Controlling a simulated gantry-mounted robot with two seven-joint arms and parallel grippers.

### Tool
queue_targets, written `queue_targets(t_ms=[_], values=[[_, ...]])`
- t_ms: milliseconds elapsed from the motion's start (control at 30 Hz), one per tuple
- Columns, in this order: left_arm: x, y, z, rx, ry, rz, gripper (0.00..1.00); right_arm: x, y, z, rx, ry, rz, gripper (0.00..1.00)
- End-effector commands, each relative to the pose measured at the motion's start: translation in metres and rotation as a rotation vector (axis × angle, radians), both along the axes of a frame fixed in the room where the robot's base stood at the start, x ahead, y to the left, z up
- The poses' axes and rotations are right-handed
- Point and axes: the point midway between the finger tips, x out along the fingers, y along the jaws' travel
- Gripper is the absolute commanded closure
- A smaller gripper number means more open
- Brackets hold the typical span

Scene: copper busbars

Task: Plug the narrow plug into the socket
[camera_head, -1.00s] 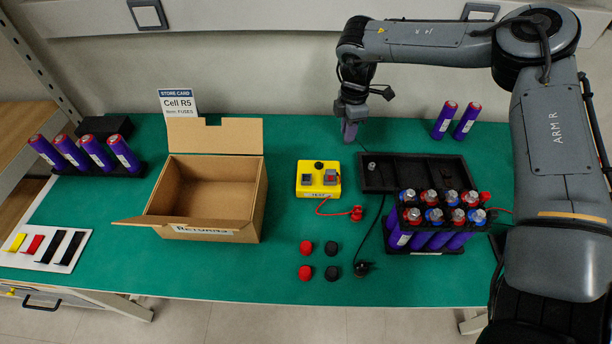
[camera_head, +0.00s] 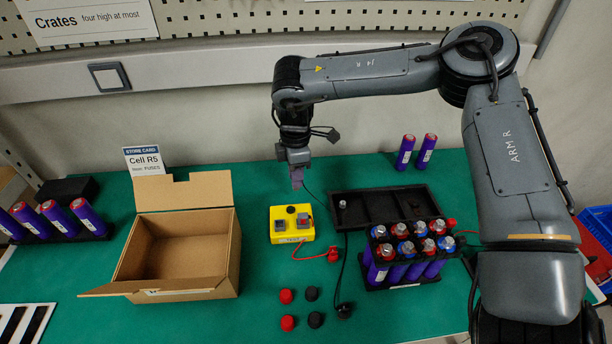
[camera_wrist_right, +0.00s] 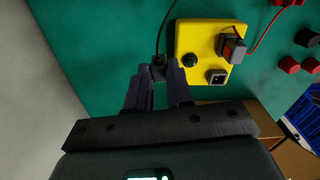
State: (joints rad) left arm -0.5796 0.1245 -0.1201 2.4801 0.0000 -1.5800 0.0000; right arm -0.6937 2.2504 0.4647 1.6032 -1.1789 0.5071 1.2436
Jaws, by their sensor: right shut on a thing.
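A yellow box (camera_head: 280,236) stands on the green table, right of the cardboard box. In the right wrist view, the yellow box (camera_wrist_right: 209,40) has a black knob, one socket filled by a grey and red plug (camera_wrist_right: 234,47), and an open square socket (camera_wrist_right: 216,77). My right gripper (camera_head: 297,184) is just behind and above the yellow box. It is shut on a small black plug (camera_wrist_right: 158,71), whose dark cable runs away from the fingers. The plug's tip is mostly hidden, and it looks apart from the socket. My left gripper is out of view.
A cardboard box (camera_head: 219,274) stands left. A black tray (camera_head: 371,210) and a pack of purple cells (camera_head: 381,273) stand right. A red connector (camera_head: 333,253) on a red wire and several caps (camera_head: 287,296) lie in front. A black cable (camera_head: 345,250) crosses the table.

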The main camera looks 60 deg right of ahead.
Motion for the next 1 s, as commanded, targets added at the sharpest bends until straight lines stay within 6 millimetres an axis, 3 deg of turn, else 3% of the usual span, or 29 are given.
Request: queue_targets(t_ms=[33, 200, 400, 567, 900, 1000], values=[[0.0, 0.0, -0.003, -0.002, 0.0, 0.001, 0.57, -0.001, 0.02, 0.005, -0.001, 0.0, -0.014, 1.0], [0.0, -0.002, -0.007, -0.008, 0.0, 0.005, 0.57, -0.01, 0.071, 0.019, -0.007, 0.005, -0.094, 1.0], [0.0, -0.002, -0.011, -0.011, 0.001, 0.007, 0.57, -0.021, 0.101, 0.026, -0.019, 0.011, -0.154, 1.0], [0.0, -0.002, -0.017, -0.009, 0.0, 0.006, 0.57, -0.023, 0.107, 0.02, -0.022, 0.012, -0.17, 1.0], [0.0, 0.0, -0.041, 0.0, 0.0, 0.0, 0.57, -0.023, 0.107, -0.013, -0.02, 0.012, -0.17, 1.0], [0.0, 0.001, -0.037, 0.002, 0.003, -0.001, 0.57, -0.023, 0.107, -0.008, -0.02, 0.011, -0.169, 1.0]])
